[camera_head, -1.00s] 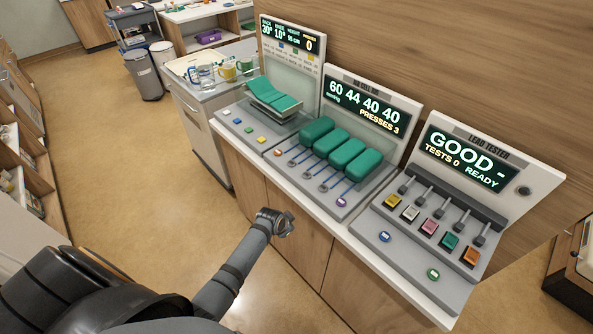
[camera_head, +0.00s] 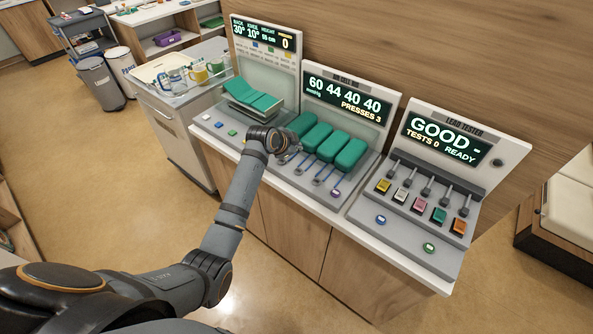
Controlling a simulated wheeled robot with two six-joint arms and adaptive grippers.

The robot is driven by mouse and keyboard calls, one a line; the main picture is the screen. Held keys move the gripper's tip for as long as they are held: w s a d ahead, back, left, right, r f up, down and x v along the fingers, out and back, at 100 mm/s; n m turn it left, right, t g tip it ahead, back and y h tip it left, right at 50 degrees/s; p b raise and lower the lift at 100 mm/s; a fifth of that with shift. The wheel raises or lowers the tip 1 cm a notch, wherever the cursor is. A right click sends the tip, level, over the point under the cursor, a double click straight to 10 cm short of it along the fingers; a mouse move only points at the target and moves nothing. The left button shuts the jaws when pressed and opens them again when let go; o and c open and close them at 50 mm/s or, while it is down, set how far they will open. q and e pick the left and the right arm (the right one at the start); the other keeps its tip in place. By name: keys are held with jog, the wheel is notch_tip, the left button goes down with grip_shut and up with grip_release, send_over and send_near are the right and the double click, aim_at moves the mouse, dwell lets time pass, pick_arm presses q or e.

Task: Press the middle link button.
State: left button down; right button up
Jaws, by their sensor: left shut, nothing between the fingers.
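The air cell panel (camera_head: 352,103) in the middle of the counter reads 60 44 40 40 and PRESSES 3. Below it are several green cells (camera_head: 351,155) in a row, with blue strips and small grey link parts (camera_head: 316,182) along their front edge. A purple-ringed button (camera_head: 337,193) sits at the front right of this unit. My left gripper (camera_head: 290,152) is shut and empty, over the left front of the cells. It hides the leftmost cell's front and the link parts there. I cannot tell whether it touches anything. My right gripper is not in view.
On the right stands the lead tester (camera_head: 449,133), reading GOOD, with coloured buttons and levers. On the left is a bed model unit (camera_head: 264,57) with a small green bed (camera_head: 255,98). The floor in front is clear.

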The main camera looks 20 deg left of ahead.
pick_arm(q)
jog(key=b, duration=0.7)
send_over(297, 172)
notch_tip(297, 172, down, 6)
jog(key=shift+f, duration=0.25)
notch_tip(297, 172, down, 2)
jog(key=shift+f+b, duration=0.1)
jog(key=shift+b, duration=0.4)
jog(key=shift+f, duration=0.1)
jog(key=shift+f, duration=0.1)
dwell(0.5)
jog(key=shift+f, duration=0.3)
